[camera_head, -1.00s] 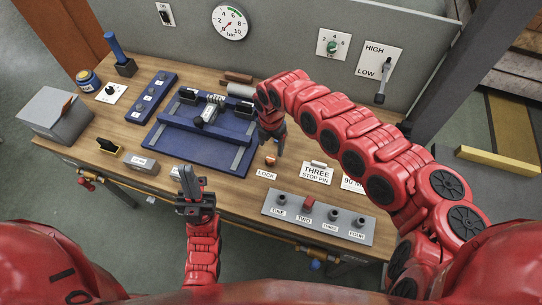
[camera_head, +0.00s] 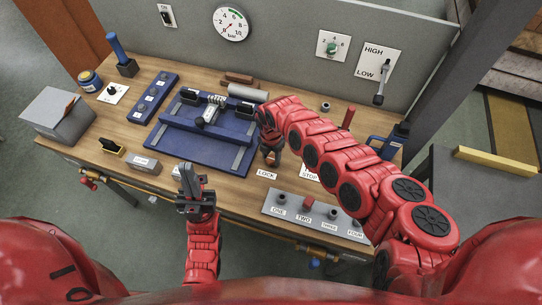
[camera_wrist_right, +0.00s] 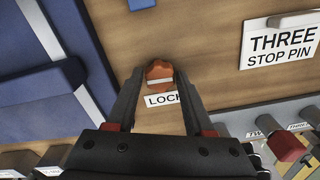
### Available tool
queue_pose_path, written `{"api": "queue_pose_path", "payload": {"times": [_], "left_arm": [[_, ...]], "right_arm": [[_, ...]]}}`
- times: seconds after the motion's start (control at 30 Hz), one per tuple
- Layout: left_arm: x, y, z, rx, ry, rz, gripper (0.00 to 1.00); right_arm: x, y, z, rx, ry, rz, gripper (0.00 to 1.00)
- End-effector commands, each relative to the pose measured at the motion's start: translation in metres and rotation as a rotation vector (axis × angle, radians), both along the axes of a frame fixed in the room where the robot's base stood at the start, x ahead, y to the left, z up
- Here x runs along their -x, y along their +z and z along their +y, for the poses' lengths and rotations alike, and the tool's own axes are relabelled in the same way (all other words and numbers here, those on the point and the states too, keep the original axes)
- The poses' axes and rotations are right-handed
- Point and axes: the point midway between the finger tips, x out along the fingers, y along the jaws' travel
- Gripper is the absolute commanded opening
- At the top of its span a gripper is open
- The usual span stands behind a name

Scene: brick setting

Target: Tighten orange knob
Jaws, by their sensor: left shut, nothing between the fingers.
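The orange knob (camera_wrist_right: 159,77) with a pale bar across it stands on the wooden bench, just above the LOCK label (camera_wrist_right: 162,99) in the right wrist view. My right gripper (camera_wrist_right: 160,72) points down over it, with one finger on each side of the knob. Narrow gaps show between the fingers and the knob, so the gripper looks open around it. In the head view my right gripper (camera_head: 270,153) largely covers the knob. My left gripper (camera_head: 187,172) is shut and empty above the bench's front edge.
A blue fixture plate (camera_head: 178,148) lies left of the knob. The THREE STOP PIN sign (camera_wrist_right: 281,40) is on its right. A grey panel with labelled pegs (camera_head: 270,208) stands near the front edge. A grey upright panel (camera_head: 290,40) closes the back.

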Motion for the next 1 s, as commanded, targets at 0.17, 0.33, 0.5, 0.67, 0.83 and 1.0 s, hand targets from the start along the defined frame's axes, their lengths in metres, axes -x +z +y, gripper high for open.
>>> {"api": "queue_pose_path", "payload": {"times": [0.17,0.33,0.5,0.67,0.83,1.0], "left_arm": [[0.0,0.0,0.0,0.0,0.0,0.0,0.0],[0.0,0.0,0.0,0.0,0.0,0.0,0.0],[0.0,-0.002,0.0,0.0,0.0,0.0,0.0],[0.0,-0.01,0.0,0.0,0.0,0.0,0.0],[0.0,-0.023,0.0,0.0,0.0,0.0,0.0],[0.0,-0.034,0.0,0.0,0.0,0.0,0.0]], "right_arm": [[0.0,0.0,0.0,0.0,0.0,0.0,0.18],[0.0,0.0,0.0,0.0,0.0,0.0,0.0],[0.0,-0.001,0.0,0.001,-0.009,0.001,0.0],[-0.001,-0.002,-0.001,0.002,-0.053,-0.001,0.0],[0.0,-0.003,-0.002,0.006,-0.151,0.0,0.0],[-0.001,-0.003,-0.002,0.003,-0.297,-0.003,0.0]]}}
